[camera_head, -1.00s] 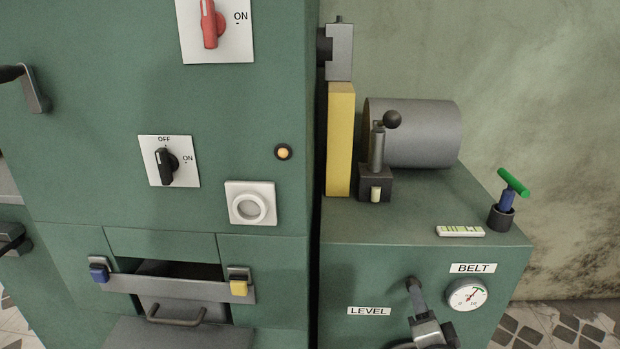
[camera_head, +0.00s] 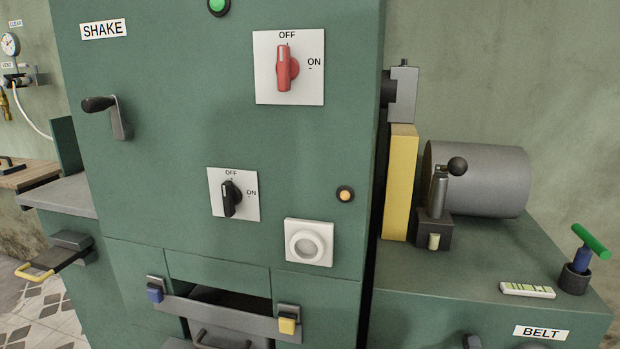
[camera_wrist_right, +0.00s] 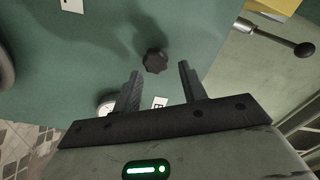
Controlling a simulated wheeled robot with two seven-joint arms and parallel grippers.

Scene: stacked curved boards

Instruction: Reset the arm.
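My right gripper (camera_wrist_right: 160,72) shows in the right wrist view, its two dark fingers apart and nothing held between them. A black lobed knob (camera_wrist_right: 154,61) on the green machine face shows just past the fingertips, in line with the gap; I cannot tell how far beyond. Neither of my grippers shows in the head view. My left gripper is not seen in any view.
A green machine cabinet (camera_head: 140,190) with a red switch (camera_head: 287,68), black switch (camera_head: 231,198) and crank (camera_head: 110,115) fills the head view. Right of it are a grey drum (camera_head: 485,180), ball-topped lever (camera_head: 440,190) and green T-handle (camera_head: 591,241). A gauge (camera_wrist_right: 107,103) is near my fingers.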

